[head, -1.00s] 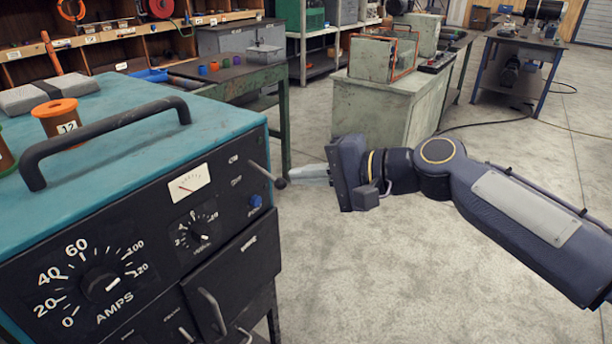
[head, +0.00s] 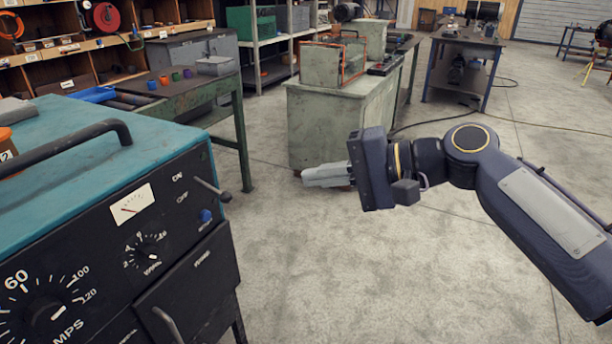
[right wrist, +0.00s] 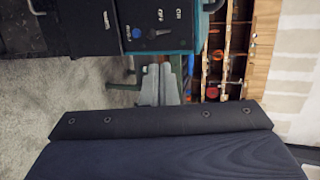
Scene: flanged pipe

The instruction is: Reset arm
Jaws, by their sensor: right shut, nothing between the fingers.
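My right gripper (head: 308,175) shows in the middle of the head view, its fingers pointing left over open floor. It is shut and empty. In the right wrist view the closed fingers (right wrist: 160,84) stick out beyond the dark gripper body. A teal and black welding machine (head: 75,200) fills the left of the head view, with dials, a meter and an on/off lever (head: 212,190). The gripper is apart from the lever, to its right. The machine's front also shows at the top of the right wrist view (right wrist: 130,25). My left gripper is not in view.
A green metal bench (head: 215,88) with small coloured cups stands behind the machine. A grey-green cabinet (head: 325,125) stands behind the gripper. A blue-legged table (head: 465,45) is farther back. The concrete floor (head: 400,280) in front is clear.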

